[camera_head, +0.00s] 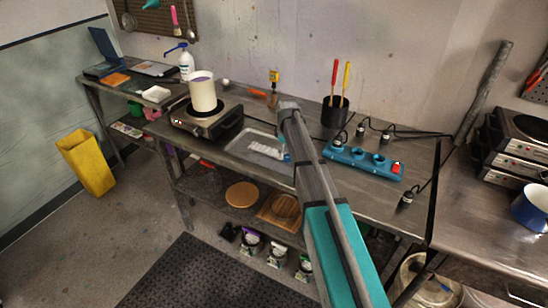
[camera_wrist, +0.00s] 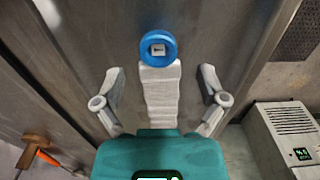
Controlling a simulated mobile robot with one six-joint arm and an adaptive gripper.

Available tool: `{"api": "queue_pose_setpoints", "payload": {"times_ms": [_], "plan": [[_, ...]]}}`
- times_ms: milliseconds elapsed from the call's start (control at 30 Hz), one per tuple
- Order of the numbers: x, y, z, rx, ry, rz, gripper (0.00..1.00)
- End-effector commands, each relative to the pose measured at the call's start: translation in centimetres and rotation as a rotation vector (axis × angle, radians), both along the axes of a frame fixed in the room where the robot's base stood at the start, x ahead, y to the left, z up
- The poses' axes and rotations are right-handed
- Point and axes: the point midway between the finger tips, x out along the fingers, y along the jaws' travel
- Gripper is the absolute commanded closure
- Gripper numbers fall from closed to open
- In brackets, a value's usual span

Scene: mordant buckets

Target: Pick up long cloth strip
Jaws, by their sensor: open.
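The long cloth strip (camera_wrist: 162,98) is white and rumpled. In the wrist view it runs up the middle, between the two grey fingers of my gripper (camera_wrist: 161,78), with a blue ring holding a small pale tag (camera_wrist: 158,48) at its far end. The fingers are spread wide, one on each side of the strip, with a gap to both.
A hot plate (camera_head: 205,120) with a white pot (camera_head: 203,92) stands left of the tray. A spray bottle (camera_head: 186,65) is farther back.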

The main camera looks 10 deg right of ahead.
Motion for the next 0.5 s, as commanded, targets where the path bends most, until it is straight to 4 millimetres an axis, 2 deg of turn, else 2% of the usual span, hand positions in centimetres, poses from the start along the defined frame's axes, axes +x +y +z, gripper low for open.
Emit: {"api": "queue_pose_setpoints", "payload": {"times_ms": [33,200,500], "plan": [[0.01,0.0,-0.77,0.0,0.0,0.0,0.09],[0.01,0.02,-1.53,0.0,0.0,0.0,0.09],[0.01,0.02,-1.62,0.0,0.0,0.0,0.09]]}}
